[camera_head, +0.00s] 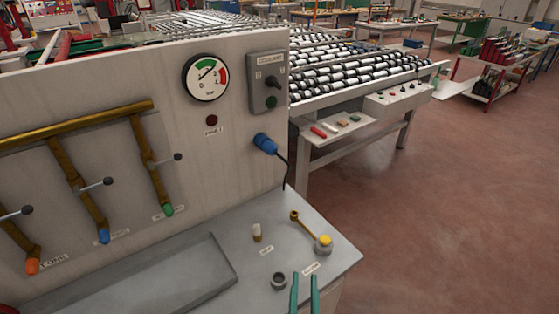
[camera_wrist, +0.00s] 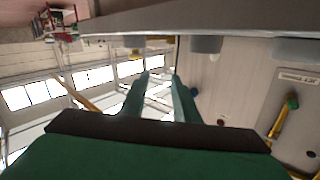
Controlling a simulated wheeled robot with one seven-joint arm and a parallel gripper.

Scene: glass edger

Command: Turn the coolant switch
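The coolant switch (camera_head: 271,81) is a black knob on a grey box labelled COOLANT (camera_head: 266,96), at the upper right of the upright panel in the head view. Small marks sit on either side of the knob; its exact setting is too small to tell. A dark green button (camera_head: 271,102) is below it. My gripper (camera_head: 305,282) shows as two green fingers at the bottom edge, low in front of the bench and well apart from the switch. In the wrist view the fingers (camera_wrist: 161,76) are spread with nothing between them. I cannot make out the knob there.
A pressure gauge (camera_head: 206,77), a dark red lamp (camera_head: 211,120) and a blue plug (camera_head: 265,143) with a cable are near the box. Brass pipes (camera_head: 83,122) with levers are at left.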

